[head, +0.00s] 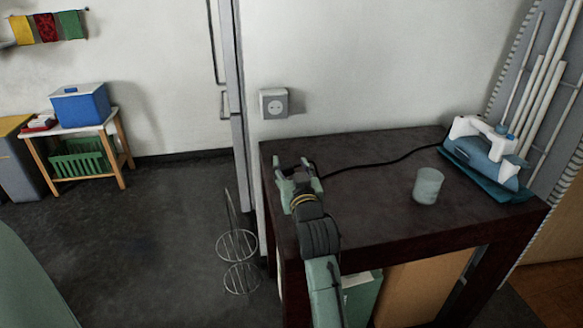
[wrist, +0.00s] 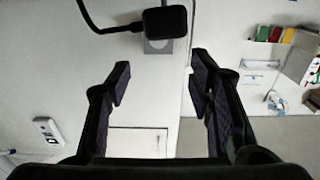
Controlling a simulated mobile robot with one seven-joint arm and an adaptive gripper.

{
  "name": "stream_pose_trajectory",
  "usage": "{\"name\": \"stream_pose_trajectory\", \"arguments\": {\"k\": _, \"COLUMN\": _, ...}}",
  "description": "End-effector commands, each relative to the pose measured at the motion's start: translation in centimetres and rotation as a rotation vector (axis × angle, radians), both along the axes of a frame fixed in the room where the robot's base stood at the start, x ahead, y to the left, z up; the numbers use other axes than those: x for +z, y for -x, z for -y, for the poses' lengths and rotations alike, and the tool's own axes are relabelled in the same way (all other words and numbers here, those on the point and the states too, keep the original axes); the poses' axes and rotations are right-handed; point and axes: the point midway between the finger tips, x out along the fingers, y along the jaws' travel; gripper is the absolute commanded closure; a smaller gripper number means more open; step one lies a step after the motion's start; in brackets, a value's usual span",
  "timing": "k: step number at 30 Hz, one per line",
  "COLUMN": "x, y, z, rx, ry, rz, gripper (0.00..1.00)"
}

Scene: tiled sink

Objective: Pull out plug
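The wall socket (head: 274,103) is a pale square plate, and its round face with two holes shows bare in the head view. A black plug (wrist: 165,22) with a dark cable shows at the top of the wrist view, in front of part of the grey socket (wrist: 158,46). It looks apart from the socket. My gripper (head: 296,165) is over the table's left end, below the socket. In the wrist view its fingers (wrist: 161,75) are spread wide, with nothing between them; the plug is past their tips. In the head view the plug cannot be made out beside my gripper.
The black cable (head: 385,161) runs across the dark table (head: 365,207) to a blue and white iron (head: 487,150) at the right. A pale cup (head: 428,185) stands left of the iron. A wire rack (head: 237,255) is on the floor left of the table.

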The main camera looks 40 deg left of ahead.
Motion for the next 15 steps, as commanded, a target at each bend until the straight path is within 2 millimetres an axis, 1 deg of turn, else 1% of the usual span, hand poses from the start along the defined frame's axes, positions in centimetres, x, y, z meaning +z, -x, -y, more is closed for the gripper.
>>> {"name": "stream_pose_trajectory", "arguments": {"k": 1, "x": 0.01, "y": 0.00, "z": 0.00, "rx": 0.000, "ry": 0.000, "rz": 0.000, "gripper": 0.47}}
{"name": "stream_pose_trajectory", "arguments": {"k": 3, "x": 0.01, "y": 0.00, "z": 0.00, "rx": 0.000, "ry": 0.000, "rz": 0.000, "gripper": 0.42}}
{"name": "stream_pose_trajectory", "arguments": {"k": 11, "x": -0.04, "y": 0.01, "z": 0.01, "rx": 0.000, "ry": 0.001, "rz": -0.001, "gripper": 0.42}}
{"name": "stream_pose_trajectory", "arguments": {"k": 15, "x": -0.01, "y": 0.51, "z": 0.63, "rx": -0.001, "ry": -0.001, "rz": 0.000, "gripper": 0.42}}
